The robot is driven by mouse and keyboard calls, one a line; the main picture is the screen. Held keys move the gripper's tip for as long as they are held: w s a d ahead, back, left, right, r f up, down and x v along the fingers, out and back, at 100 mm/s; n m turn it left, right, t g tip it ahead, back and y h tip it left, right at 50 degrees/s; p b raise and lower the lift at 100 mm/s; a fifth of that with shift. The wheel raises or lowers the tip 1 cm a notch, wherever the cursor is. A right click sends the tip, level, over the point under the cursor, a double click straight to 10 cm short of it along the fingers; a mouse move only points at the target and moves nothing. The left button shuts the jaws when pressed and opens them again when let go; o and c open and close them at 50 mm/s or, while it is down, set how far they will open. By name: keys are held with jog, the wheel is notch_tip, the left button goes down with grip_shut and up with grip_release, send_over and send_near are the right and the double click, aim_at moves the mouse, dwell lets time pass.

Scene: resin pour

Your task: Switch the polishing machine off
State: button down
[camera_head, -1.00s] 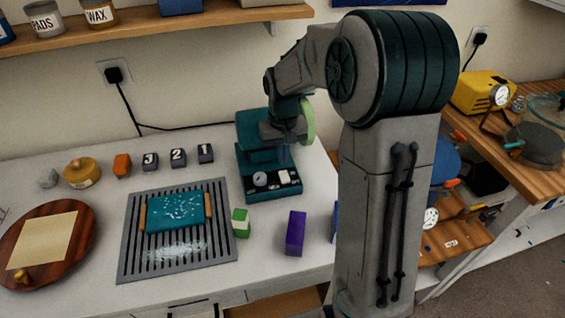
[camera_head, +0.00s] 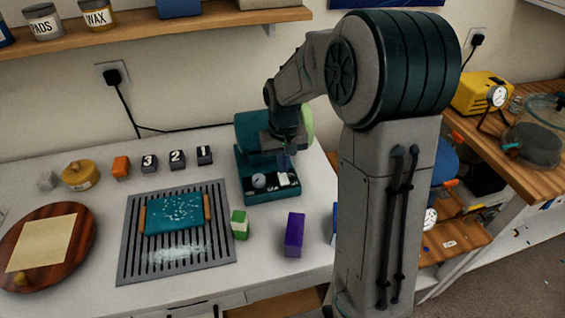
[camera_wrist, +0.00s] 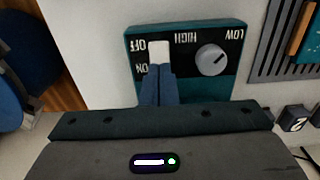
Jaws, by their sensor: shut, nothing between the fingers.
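The polishing machine (camera_head: 242,172) is a dark teal unit at the back right of the white bench, with a pale green disc (camera_head: 309,124) at its right. Its control panel (camera_wrist: 185,32) appears upside down in the wrist view. It carries a white rocker switch (camera_wrist: 159,48) beside OFF and ON labels, and a grey dial (camera_wrist: 210,59) between LOW and HIGH. My gripper (camera_wrist: 158,72) is shut and empty, its fingertips at the ON-label end of the switch and partly covering it. I cannot tell whether they touch. In the head view my gripper (camera_head: 286,162) is over the panel.
A slatted grey rack (camera_head: 128,262) with a teal piece (camera_head: 174,217) lies left of the machine. Green-and-white (camera_head: 239,224) and purple (camera_head: 294,235) blocks stand in front of it. Numbered blocks (camera_head: 177,158) stand to its left.

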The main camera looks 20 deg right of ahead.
aim_at(285, 184)
notch_tip(285, 184, up, 14)
jog(key=s+p, duration=0.1)
jog(key=s, duration=0.1)
jog(key=shift+p, duration=0.3)
jog(key=shift+f, duration=0.1)
jog(key=s+f+t, duration=0.3)
jog(key=s, duration=1.6)
jog(key=shift+a, duration=0.15)
dwell(0.3)
